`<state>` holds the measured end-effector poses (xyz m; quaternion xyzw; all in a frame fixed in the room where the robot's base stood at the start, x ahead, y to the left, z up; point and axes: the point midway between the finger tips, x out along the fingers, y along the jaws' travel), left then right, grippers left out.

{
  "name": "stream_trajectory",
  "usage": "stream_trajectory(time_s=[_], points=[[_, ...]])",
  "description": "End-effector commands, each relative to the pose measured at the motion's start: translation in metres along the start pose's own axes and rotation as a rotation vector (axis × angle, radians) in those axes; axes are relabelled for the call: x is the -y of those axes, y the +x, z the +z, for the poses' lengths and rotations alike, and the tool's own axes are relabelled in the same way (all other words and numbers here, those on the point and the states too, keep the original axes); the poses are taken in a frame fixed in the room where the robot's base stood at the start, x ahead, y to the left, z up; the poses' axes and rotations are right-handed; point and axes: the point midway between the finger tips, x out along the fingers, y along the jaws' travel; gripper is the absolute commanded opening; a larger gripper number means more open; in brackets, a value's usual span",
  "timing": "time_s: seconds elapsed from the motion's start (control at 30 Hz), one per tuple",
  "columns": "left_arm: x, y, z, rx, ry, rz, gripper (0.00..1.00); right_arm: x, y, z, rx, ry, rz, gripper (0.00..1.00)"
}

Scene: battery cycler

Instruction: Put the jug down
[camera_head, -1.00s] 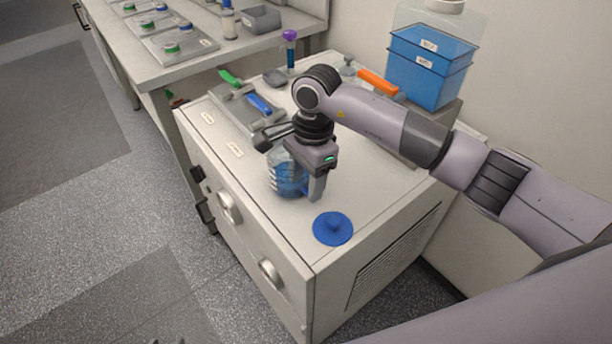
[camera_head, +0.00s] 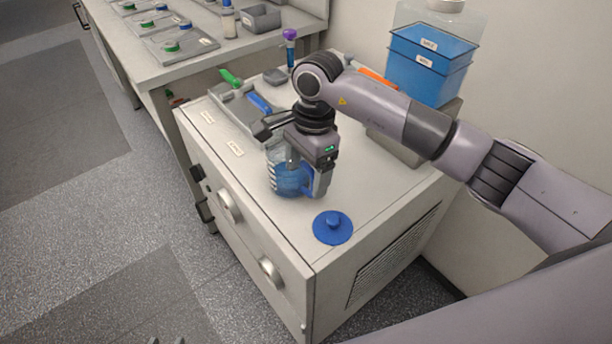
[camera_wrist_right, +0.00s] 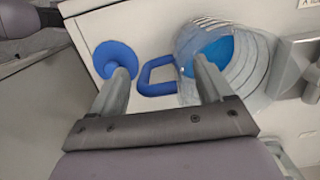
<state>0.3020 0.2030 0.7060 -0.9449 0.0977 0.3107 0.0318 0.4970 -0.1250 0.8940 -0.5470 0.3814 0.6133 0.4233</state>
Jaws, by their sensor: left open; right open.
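The jug (camera_head: 284,180) is clear and ribbed, with blue liquid and a blue handle (camera_head: 308,183). It stands upright on the white cabinet top, and it also shows in the right wrist view (camera_wrist_right: 250,70). My right gripper (camera_head: 306,178) is open at the handle side of the jug. In the right wrist view its fingers (camera_wrist_right: 160,80) are spread, with the blue handle loop between them; contact cannot be told. My left gripper (camera_head: 167,341) shows only as small tips at the bottom edge of the head view.
A round blue lid (camera_head: 332,228) with a knob lies in front of the jug. A grey fixture with green and blue levers (camera_head: 260,103) is behind left. Blue bins (camera_head: 428,68) stand at the back right. The cabinet top (camera_head: 375,195) is clear right of the jug.

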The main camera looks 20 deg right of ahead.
Motion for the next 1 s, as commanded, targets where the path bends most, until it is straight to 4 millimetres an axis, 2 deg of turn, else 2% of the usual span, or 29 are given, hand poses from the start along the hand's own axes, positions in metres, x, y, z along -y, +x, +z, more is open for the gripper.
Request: stream_trajectory(time_s=[0.2,0.43,0.63,1.0], points=[[0.0,0.004,0.005,0.001,0.0,0.0,0.43,0.001,-0.051,-0.001,-0.003,-0.001,-0.005,0.79],[0.0,0.005,0.008,0.002,0.0,0.0,0.43,0.0,-0.089,-0.001,-0.003,0.0,-0.002,0.79],[0.0,0.005,0.008,0.002,0.0,0.0,0.43,0.0,-0.102,0.0,-0.002,0.0,0.0,0.79],[0.0,0.005,0.008,0.003,0.0,0.0,0.43,0.0,-0.102,0.0,-0.001,0.0,0.0,0.79]])
